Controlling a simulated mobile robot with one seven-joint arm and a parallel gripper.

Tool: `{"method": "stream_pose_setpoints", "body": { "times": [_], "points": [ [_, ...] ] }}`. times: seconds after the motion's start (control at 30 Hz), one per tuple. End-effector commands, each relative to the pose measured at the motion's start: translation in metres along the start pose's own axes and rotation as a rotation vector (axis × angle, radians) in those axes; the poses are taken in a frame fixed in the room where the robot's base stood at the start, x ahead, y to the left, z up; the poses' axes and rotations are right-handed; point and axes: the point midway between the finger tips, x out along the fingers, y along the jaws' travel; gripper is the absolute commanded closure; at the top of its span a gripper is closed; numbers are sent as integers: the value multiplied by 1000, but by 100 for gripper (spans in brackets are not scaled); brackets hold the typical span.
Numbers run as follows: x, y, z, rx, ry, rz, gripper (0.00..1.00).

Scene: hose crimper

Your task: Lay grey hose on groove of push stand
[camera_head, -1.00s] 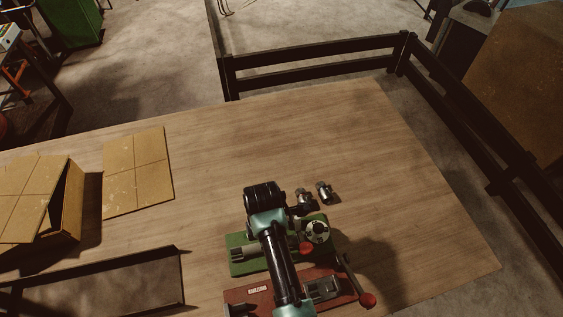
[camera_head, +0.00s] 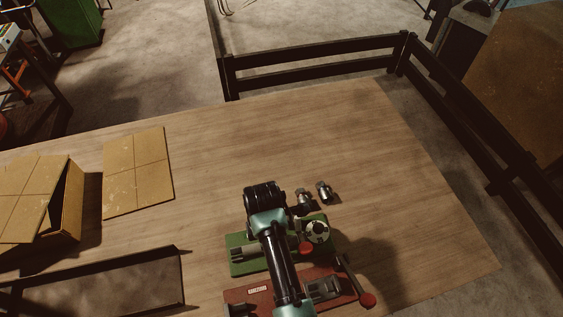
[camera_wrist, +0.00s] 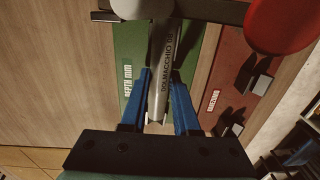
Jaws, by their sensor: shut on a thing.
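My gripper (camera_wrist: 161,73) has blue fingers closed on the sides of the grey hose (camera_wrist: 164,50), which carries printed lettering. In the wrist view the hose lies lengthwise over the green base of the push stand (camera_wrist: 130,55), marked "DEPTH MM". Whether the hose touches the groove cannot be told, as the groove is hidden under the hose and fingers. In the head view my arm covers the gripper and much of the push stand (camera_head: 237,268). A grey cylindrical part shows on the green base there, left of my arm.
A red-based device (camera_head: 240,297) with a red-knobbed lever (camera_head: 367,299) stands in front of the green stand. Two metal fittings (camera_head: 324,191) lie behind it. A cardboard box (camera_head: 65,215), a flat cardboard sheet (camera_head: 138,170) and a dark tray (camera_head: 183,285) are to the left. The table's back is clear.

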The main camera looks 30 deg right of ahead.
Motion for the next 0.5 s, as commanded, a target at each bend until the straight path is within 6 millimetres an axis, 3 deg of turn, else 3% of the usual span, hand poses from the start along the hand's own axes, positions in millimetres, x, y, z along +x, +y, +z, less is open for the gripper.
{"method": "stream_pose_setpoints", "body": {
  "times": [0.5],
  "points": [
    [0,0,-6,-3,0,0,100]
  ]
}}
